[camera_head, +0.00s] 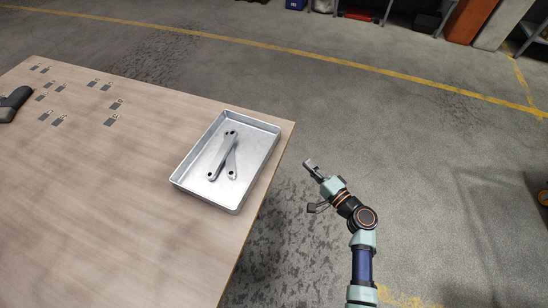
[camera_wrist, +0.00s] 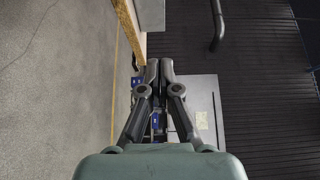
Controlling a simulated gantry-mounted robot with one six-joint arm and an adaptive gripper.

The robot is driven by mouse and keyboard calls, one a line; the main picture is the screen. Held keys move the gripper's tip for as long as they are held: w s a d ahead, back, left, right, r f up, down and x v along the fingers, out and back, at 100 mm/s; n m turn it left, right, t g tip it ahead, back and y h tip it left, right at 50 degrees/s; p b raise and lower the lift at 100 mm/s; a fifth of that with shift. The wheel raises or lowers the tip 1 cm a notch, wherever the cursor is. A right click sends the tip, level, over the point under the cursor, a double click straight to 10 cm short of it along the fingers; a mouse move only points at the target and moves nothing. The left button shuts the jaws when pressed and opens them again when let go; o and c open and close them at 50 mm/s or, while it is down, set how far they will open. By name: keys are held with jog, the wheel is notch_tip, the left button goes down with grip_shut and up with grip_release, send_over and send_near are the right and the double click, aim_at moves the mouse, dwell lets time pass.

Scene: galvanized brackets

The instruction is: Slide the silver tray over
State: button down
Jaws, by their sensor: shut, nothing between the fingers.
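The silver tray (camera_head: 190,190) is a shallow rectangular metal pan lying flat near the right edge of the wooden table (camera_head: 120,230). Two grey metal brackets (camera_head: 222,154) lie in it, one partly over the other. My gripper (camera_head: 308,164) is off the table's right side, apart from the tray, with a clear gap between them. In the wrist view my gripper (camera_wrist: 160,64) has its two fingers together with nothing between them. I cannot clearly make out the tray in the wrist view.
Several small grey tags (camera_head: 110,121) lie scattered on the table's far left part, with a dark object (camera_head: 14,103) at the left edge. The table is bare in front of and left of the tray. Open concrete floor lies to the right.

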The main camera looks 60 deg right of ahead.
aim_at(273, 144)
jog(key=w+b, duration=0.1)
jog(key=w, duration=0.3)
jog(key=w+b, duration=0.1)
jog(key=w, duration=0.2)
jog(key=w+d+b, duration=0.1)
jog(key=w, duration=0.3)
jog(key=shift+w+r, duration=0.1)
jog(key=shift+w, duration=0.2)
jog(key=shift+d, duration=0.1)
jog(key=shift+w, duration=0.1)
